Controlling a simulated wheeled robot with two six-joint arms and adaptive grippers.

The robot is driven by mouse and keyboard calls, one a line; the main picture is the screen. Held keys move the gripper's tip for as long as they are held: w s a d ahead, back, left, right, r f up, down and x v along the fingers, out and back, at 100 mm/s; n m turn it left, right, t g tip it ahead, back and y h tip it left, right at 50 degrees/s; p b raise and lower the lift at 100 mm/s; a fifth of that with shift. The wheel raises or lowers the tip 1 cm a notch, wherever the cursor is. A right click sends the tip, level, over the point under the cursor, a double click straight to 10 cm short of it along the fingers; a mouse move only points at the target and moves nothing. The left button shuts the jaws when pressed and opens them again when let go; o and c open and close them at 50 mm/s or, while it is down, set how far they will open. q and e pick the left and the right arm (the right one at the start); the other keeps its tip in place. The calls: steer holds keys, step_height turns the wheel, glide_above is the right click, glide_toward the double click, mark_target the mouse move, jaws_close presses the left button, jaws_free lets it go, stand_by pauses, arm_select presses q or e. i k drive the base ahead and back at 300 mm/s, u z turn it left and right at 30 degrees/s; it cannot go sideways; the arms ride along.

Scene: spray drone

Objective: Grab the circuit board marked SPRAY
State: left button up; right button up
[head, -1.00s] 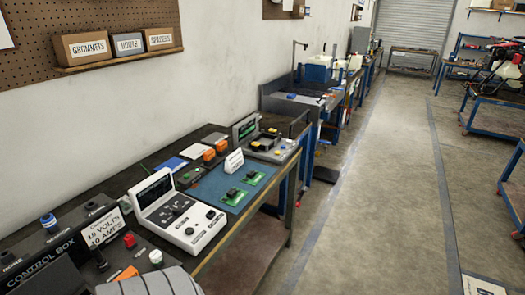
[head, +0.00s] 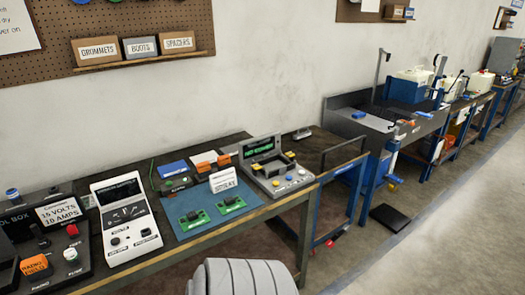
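Two green circuit boards lie side by side on a blue mat (head: 205,232) on the workbench in the head view. One is the left board (head: 195,224), the other is the right board (head: 231,208). Each carries a dark block on top. A small white sign (head: 223,181) stands just behind them; its lettering is too blurred to read surely. I cannot read any marking on the boards themselves, so I cannot tell which is marked SPRAY. Neither gripper shows. A grey ribbed part at the bottom middle looks like my own arm.
A white console (head: 125,215) stands left of the mat, with a dark control box (head: 60,235) beyond it. A grey device with a green screen (head: 275,170) stands to the right. Orange-topped items (head: 205,160) sit behind the mat. The floor at right (head: 440,250) is clear.

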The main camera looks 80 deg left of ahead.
mark_target(231, 205)
steer(key=u, duration=0.3)
steer(key=i, duration=1.2)
steer(key=u, duration=1.4)
steer(key=i, duration=0.85)
steer(key=u, duration=0.95)
